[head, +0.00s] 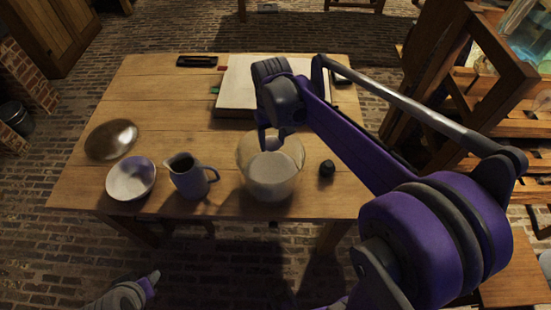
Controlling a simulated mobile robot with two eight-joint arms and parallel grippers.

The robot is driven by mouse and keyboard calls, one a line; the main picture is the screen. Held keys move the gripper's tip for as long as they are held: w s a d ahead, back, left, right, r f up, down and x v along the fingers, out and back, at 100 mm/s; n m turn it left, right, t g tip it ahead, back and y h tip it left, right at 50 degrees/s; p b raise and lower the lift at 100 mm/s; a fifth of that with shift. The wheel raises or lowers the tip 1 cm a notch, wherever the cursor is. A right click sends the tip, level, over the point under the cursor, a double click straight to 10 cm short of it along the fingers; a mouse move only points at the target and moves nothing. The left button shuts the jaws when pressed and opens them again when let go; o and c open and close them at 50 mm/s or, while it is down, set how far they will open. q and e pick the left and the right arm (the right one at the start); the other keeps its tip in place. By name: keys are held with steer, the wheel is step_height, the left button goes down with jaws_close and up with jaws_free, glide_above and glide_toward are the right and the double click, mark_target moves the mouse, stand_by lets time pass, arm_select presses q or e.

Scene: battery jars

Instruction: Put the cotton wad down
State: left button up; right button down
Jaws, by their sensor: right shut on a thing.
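My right gripper (272,142) reaches down from above to the back part of the rim of a glass jar (270,178) on the table. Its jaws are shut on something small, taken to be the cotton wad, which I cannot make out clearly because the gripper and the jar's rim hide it. The jar is clear with a pale, cloudy inside. My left gripper (150,283) is low at the bottom left, off the table's front edge, and too small to tell whether it is open.
Bare wood lies left of the book.

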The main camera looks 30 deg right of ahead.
glide_above(272, 166)
step_height(272, 166, down, 6)
steer(key=shift+s+r, duration=0.1)
steer(key=shift+r, duration=0.15)
steer(key=shift+f+b, duration=0.4)
steer(key=shift+f, duration=1.6)
steer(key=shift+f, duration=0.1)
steer(key=c, duration=0.7)
jaws_free()
steer(key=shift+f, duration=0.1)
steer(key=o, duration=0.4)
